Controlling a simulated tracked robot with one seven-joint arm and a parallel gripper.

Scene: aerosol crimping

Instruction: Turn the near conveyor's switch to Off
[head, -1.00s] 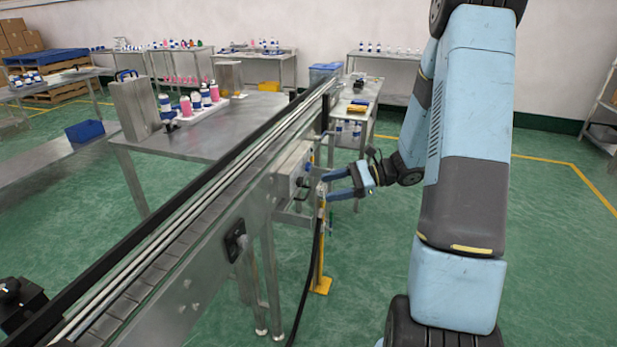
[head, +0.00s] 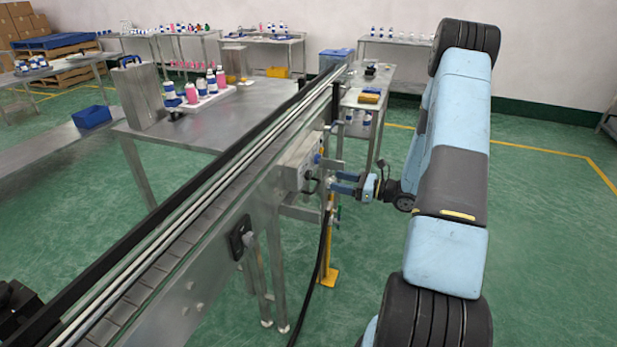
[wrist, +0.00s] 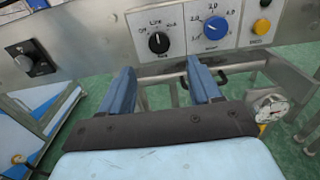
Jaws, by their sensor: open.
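The conveyor (head: 200,205) runs diagonally to the back. A yellow post (head: 329,262) and a black hose (head: 323,255) stand below my gripper. A round gauge (wrist: 271,107) is at the right of the wrist view. Green floor is clear at right.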

